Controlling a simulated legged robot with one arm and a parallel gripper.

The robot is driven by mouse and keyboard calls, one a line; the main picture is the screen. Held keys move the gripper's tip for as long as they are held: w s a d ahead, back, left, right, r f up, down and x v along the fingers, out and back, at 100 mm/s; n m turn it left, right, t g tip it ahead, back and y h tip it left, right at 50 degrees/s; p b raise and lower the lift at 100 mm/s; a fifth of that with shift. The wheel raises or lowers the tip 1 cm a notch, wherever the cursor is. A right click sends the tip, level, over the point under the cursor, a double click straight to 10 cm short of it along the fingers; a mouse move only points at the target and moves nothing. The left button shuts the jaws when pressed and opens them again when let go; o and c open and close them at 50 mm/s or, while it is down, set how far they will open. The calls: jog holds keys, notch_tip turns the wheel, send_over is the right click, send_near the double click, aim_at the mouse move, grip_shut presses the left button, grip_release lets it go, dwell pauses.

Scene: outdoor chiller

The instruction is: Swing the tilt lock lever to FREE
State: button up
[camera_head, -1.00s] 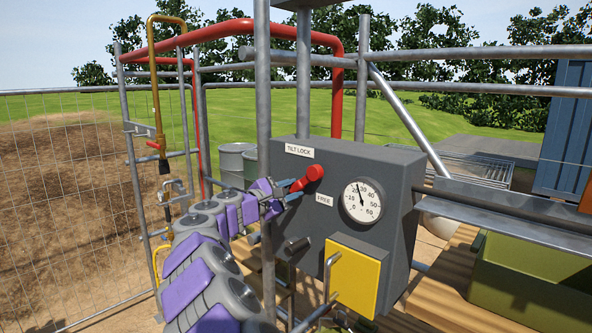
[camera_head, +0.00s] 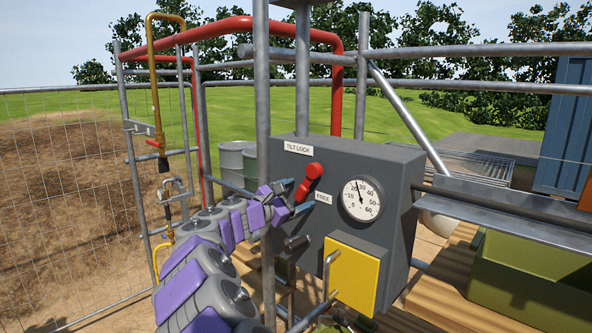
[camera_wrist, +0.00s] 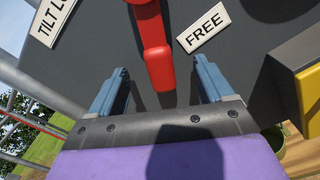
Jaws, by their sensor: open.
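The red tilt lock lever (camera_head: 309,182) is on the front of the grey box (camera_head: 383,220), below the TILT LOCK label (camera_head: 299,149). It slants down and slightly left from its round hub, beside the FREE label (camera_head: 323,198). My gripper (camera_head: 296,196) is at the lever's lower end, its blue fingers apart. In the wrist view the lever (camera_wrist: 156,55) reaches down between the two open fingers of my gripper (camera_wrist: 164,88), with a visible gap on each side. The FREE label (camera_wrist: 204,28) is just right of the lever there.
A round dial gauge (camera_head: 362,199) is right of the lever, and a yellow panel (camera_head: 355,275) is below it. A vertical grey post (camera_head: 264,100) stands close to my arm. A stubby grey knob (camera_head: 295,243) juts out under my gripper.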

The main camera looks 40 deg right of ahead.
jog(key=shift+o, duration=0.3)
jog(key=a, duration=0.7)
jog(key=shift+s+a, duration=0.15)
jog(key=shift+s, duration=0.15)
jog(key=s+a+b, duration=0.1)
jog(key=a+b, duration=0.2)
jog(key=a, duration=1.4)
jog(key=shift+a, duration=0.25)
